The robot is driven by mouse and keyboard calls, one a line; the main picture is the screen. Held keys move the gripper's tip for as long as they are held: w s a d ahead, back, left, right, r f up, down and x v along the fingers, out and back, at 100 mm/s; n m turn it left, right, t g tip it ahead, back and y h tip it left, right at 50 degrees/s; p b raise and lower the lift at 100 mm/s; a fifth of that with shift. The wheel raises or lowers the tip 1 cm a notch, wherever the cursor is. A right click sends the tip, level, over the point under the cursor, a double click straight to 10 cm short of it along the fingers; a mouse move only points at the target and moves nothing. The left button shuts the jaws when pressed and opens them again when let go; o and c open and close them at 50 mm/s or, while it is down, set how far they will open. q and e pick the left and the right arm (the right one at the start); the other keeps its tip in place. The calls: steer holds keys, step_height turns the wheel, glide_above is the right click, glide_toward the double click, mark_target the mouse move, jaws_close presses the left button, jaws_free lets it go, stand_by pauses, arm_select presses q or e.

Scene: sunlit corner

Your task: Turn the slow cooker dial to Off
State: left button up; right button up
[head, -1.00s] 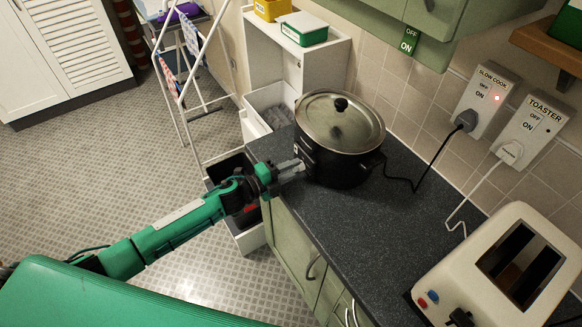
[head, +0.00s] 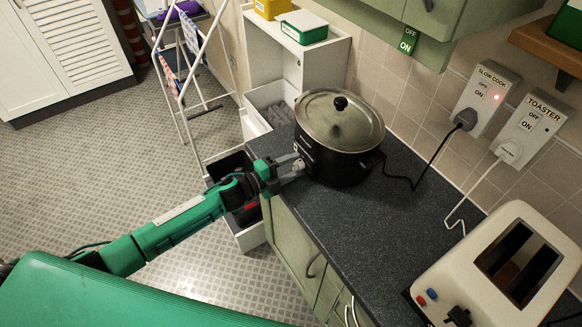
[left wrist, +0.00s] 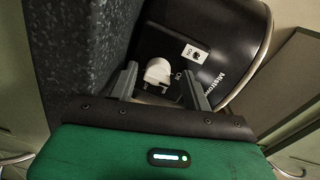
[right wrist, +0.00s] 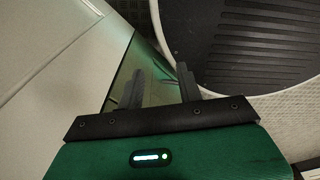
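The slow cooker (head: 340,165) is a black pot with a glass lid and black knob, standing on the dark counter. My left gripper (head: 297,165) is at the cooker's front. In the left wrist view its two fingers stand open (left wrist: 158,82), one on each side of the dial, with gaps visible. The dial's exact setting is hard to read. My right gripper (right wrist: 160,82) is open and empty, out of the head view.
A cream toaster (head: 500,270) stands at the counter's near right. The counter (head: 390,225) between cooker and toaster is clear apart from cords.

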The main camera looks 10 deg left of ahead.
arm_select(q)
steer(key=shift+s+a+f, duration=0.15)
steer(key=shift+s+a, duration=0.3)
steer(key=b+v, duration=0.4)
steer(key=v, duration=0.8)
steer(key=shift+s+a+r, duration=0.15)
steer(key=shift+a+r, duration=0.05)
steer(key=shift+r, duration=0.1)
steer(key=shift+f, duration=0.1)
